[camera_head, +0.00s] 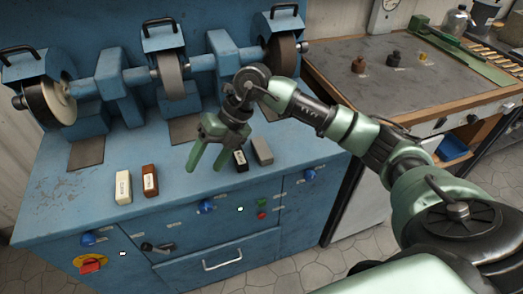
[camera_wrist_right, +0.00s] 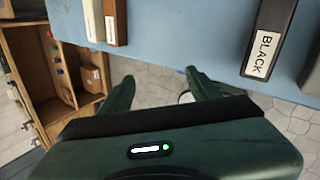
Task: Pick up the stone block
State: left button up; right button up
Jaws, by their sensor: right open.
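A plain grey block (camera_head: 262,151), which looks like the stone block, lies on the blue bench top, right of a black labelled block (camera_head: 240,160). In the right wrist view, only a sliver of the grey block (camera_wrist_right: 312,70) shows at the right edge, beside the block labelled BLACK (camera_wrist_right: 268,40). My right gripper (camera_head: 207,162) is open and empty, with its fingers pointing down, left of the black block near the bench's front edge. Its spread fingers (camera_wrist_right: 160,88) also show in the right wrist view. My left gripper is not in view.
A cream block (camera_head: 123,187) and a brown block (camera_head: 150,181) lie on the blue bench (camera_head: 75,190), left of my gripper. Grinding wheels (camera_head: 168,76) stand along its back.

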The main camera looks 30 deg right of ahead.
aim_at(263, 150)
jog(key=d+h, duration=0.2)
jog(key=d, duration=0.3)
jog(key=d+r+m+h, duration=0.1)
jog(key=d+h, duration=0.1)
jog(key=d, duration=0.4)
jog(key=d+r+m+g+h, duration=0.1)
jog(key=d+h, duration=0.1)
jog(key=d, duration=0.3)
jog(key=shift+d, duration=0.3)
jog(key=shift+d+f+m+h, duration=0.25)
jog(key=shift+m+h, duration=0.05)
jog(key=f, duration=0.2)
jog(key=f+p, duration=0.1)
jog(key=f, duration=0.4)
jog(key=shift+w+a+f+p, duration=0.15)
jog(key=shift+w+p, duration=0.2)
jog(key=shift+c, duration=0.3)
grip_shut()
